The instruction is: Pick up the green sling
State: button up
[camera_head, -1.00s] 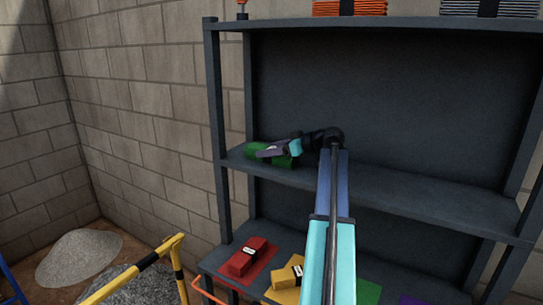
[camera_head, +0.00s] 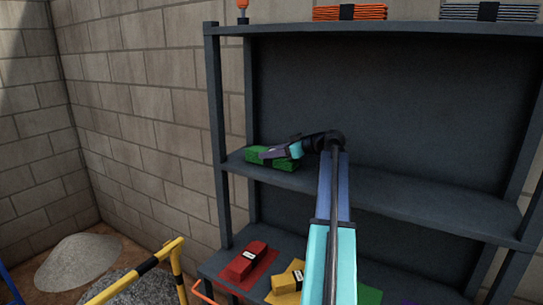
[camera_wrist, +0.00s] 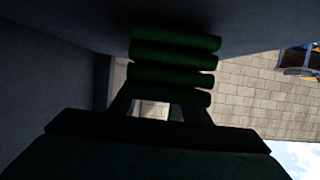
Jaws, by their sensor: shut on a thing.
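The green sling (camera_head: 284,163) is a folded bundle at the left end of the middle shelf (camera_head: 400,190). My gripper (camera_head: 268,154) is at the bundle, its jaws shut on it, and covers part of it in the head view. In the wrist view the sling (camera_wrist: 175,52) shows as several dark green rolls just ahead of my gripper (camera_wrist: 160,108). The wrist view is dark, and the contact between the fingers and the sling is hard to make out. I cannot tell whether the sling touches the shelf.
A red bundle (camera_head: 246,260) and a yellow bundle (camera_head: 288,278) lie on coloured mats on the lower shelf. Orange (camera_head: 330,13) and grey coils (camera_head: 465,12) sit on the top shelf. A rack post (camera_head: 216,120) stands close left. A yellow-black rail (camera_head: 140,272) is at the lower left.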

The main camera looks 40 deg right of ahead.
jog(key=shift+r+b, duration=0.7)
jog(key=shift+r, duration=0.7)
jog(key=shift+a+r, duration=0.15)
jog(key=s+a+b, duration=0.2)
jog(key=s+a, duration=0.1)
jog(key=a, duration=0.4)
jog(key=s+a+r+b, duration=0.1)
jog(key=s+a+b, duration=0.1)
jog(key=a, duration=0.5)
jog(key=shift+s+a+r+b, duration=0.3)
jog(key=shift+s+b, duration=0.05)
jog(key=shift+s, duration=0.25)
